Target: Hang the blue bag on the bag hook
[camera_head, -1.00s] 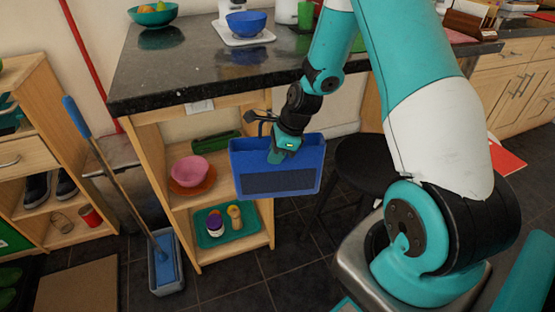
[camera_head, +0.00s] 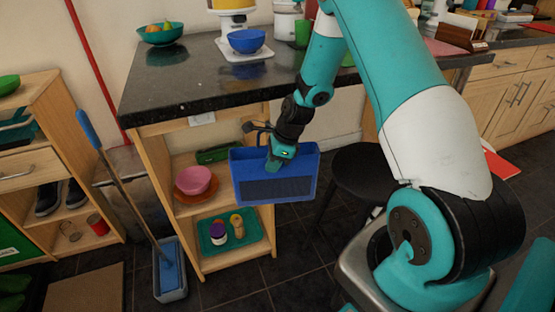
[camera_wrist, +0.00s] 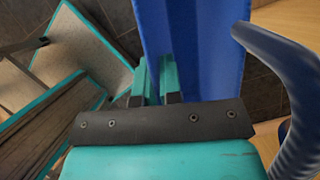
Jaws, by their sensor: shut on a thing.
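The blue bag (camera_head: 278,188) has a dark panel on its front and hangs nearly upright from my gripper (camera_head: 278,162), in front of the right side of the open shelf unit under the counter. My gripper is shut on the bag's upper edge. In the wrist view, the bag's blue wall (camera_wrist: 195,45) rises beside the teal fingers (camera_wrist: 158,82). A dark blue curved piece, perhaps a handle, is at the right there. I cannot clearly make out the bag hook; a small white plate (camera_head: 202,118) is fixed under the counter edge.
The granite counter (camera_head: 160,95) overhangs the shelf unit, which holds a pink bowl (camera_head: 194,180) and a teal tray (camera_head: 243,240) with jars. A black stool (camera_head: 362,172) stands close right of the bag. A blue-handled mop (camera_head: 125,190) leans at the left.

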